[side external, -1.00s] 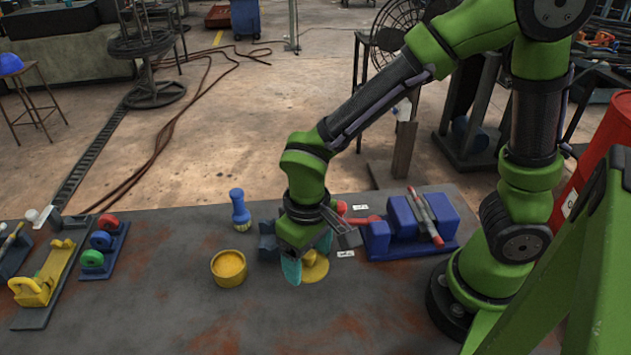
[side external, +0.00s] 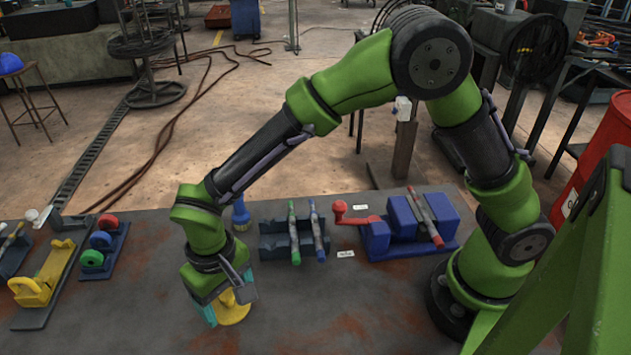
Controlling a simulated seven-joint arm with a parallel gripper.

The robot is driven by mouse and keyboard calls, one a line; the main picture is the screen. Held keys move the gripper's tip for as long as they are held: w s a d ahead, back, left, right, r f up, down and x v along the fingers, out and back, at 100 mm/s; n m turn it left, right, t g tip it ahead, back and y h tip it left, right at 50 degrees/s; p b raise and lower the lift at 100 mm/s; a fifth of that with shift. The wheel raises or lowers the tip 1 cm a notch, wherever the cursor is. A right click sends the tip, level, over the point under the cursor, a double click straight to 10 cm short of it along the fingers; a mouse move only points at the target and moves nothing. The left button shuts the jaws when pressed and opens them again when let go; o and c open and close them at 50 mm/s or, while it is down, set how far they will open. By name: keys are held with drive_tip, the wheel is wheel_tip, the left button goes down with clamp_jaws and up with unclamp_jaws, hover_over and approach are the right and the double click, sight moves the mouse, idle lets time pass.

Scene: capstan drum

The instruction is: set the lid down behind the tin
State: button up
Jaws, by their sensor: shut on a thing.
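My gripper (side external: 228,297) points down at the front middle of the bench. Its teal fingers are shut on the raised knob of the yellow lid (side external: 236,314). The lid looks level and low over the bench top; I cannot tell if it touches. The yellow tin is hidden now, behind my gripper and wrist. The lid shows on the camera's side of the spot where the tin stood in the earlier frame.
A blue-handled brush (side external: 240,216) stands behind my wrist. A dark rack (side external: 271,243) with green and blue pens is right of it. A blue vise-like block (side external: 404,219) with a red crank stands further right. Fixtures (side external: 102,240) lie left. The front bench is clear.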

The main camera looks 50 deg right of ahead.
sight(225, 309)
drive_tip(key=shift+w+a+f, duration=0.15)
drive_tip(key=shift+w+a, duration=0.25)
drive_tip(key=shift+w, duration=0.05)
drive_tip(key=shift+f, duration=1.65)
drive_tip(key=shift+f, duration=0.15)
drive_tip(key=o, duration=1)
drive_tip(key=shift+o, duration=0.2)
